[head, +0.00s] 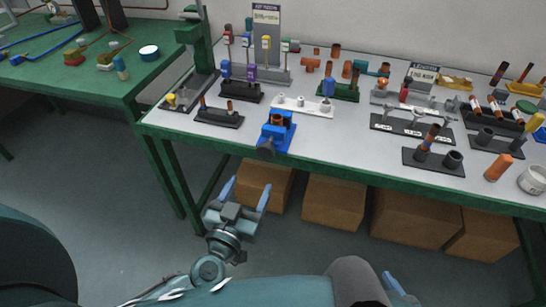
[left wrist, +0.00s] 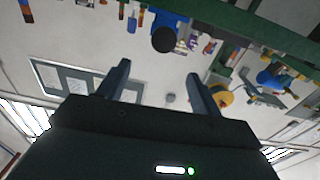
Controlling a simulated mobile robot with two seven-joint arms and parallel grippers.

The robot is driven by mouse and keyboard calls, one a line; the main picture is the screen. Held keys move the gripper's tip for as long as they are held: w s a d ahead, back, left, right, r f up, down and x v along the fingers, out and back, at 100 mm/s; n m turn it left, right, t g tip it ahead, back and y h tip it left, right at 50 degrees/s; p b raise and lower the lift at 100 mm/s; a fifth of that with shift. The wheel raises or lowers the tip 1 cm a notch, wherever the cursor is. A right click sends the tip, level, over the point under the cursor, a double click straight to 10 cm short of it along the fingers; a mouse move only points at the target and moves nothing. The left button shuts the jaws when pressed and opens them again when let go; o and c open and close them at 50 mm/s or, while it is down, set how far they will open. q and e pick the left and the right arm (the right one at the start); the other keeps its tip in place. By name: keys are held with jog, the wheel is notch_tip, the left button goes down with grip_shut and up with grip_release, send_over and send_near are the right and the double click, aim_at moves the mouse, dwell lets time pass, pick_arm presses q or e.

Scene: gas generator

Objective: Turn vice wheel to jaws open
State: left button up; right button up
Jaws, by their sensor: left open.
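The blue vice (head: 280,130) stands at the front edge of the grey-topped bench, with a copper-coloured piece at its jaws. Its dark round wheel (head: 266,151) faces the front, over the bench edge. In the left wrist view, the vice (left wrist: 172,22) and its dark wheel (left wrist: 164,40) show at the top, beyond the fingers. My left gripper (head: 247,191) is open and empty, in front of and below the bench edge, apart from the wheel. My right gripper (head: 395,284) shows only as blue finger parts at the bottom; its opening is unclear.
The bench (head: 330,135) carries several racks with pipes and fittings. A black holder (head: 219,117) stands left of the vice. Cardboard boxes (head: 333,203) sit under the bench. A green table (head: 110,85) stands at the left. The floor between the left gripper and that table is clear.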

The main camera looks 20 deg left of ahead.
aim_at(264, 153)
pick_arm(q)
jog(key=w, duration=0.6)
jog(key=w+b, duration=0.1)
jog(key=w, duration=0.6)
jog(key=shift+w+d+f, duration=0.1)
jog(key=shift+f, duration=0.1)
jog(key=c, duration=1)
